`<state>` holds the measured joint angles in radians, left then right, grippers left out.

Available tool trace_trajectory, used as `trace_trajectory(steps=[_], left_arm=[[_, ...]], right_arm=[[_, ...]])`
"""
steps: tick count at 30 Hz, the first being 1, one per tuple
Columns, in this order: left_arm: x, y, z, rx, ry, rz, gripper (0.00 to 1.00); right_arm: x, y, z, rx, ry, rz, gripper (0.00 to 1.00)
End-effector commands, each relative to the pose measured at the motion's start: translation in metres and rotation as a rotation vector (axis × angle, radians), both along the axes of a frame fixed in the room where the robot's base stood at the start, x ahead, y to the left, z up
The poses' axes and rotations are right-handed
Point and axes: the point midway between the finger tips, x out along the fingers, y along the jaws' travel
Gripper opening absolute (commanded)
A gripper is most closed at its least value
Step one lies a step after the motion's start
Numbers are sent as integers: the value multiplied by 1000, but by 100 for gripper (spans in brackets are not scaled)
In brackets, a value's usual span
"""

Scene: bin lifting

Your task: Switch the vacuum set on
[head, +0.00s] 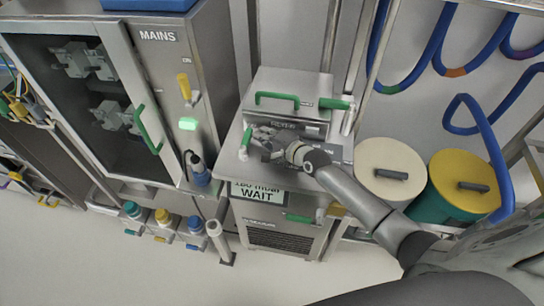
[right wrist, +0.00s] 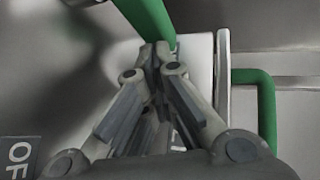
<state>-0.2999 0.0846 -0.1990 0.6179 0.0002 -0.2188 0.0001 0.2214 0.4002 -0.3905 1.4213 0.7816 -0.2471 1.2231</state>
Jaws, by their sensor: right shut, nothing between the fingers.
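The vacuum set is the steel cabinet (head: 262,95) in the middle of the head view, with a green handle on its lid and a "WAIT" sign on its front. A small green-gripped lever (head: 247,136) with a white base stands at its left side. My right gripper (head: 259,137) is shut and empty just right of this lever. In the right wrist view, the shut fingertips (right wrist: 158,48) lie close against the lower end of a green bar (right wrist: 146,18); contact is not clear. A label reading "OF" (right wrist: 20,160) is partly cut off. My left gripper is out of view.
A "MAINS" cabinet (head: 160,60) with a yellow lever and lit green lamp stands on the left. A cream-lidded drum (head: 390,158) and a yellow-lidded drum (head: 450,172) stand on the right. Blue hoses (head: 437,50) hang behind. The floor (head: 130,272) in front is clear.

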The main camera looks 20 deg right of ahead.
Motion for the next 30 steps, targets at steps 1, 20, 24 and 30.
trace_trajectory(steps=[1,20,24,30], left_arm=[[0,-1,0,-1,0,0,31],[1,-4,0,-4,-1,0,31],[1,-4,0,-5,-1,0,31],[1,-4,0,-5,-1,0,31]], right_arm=[[1,4,8,11,-14,4,0],[-88,-36,30,4,-5,0,0],[-102,-42,34,2,-4,-1,0],[-111,-46,37,4,-4,-1,0]])
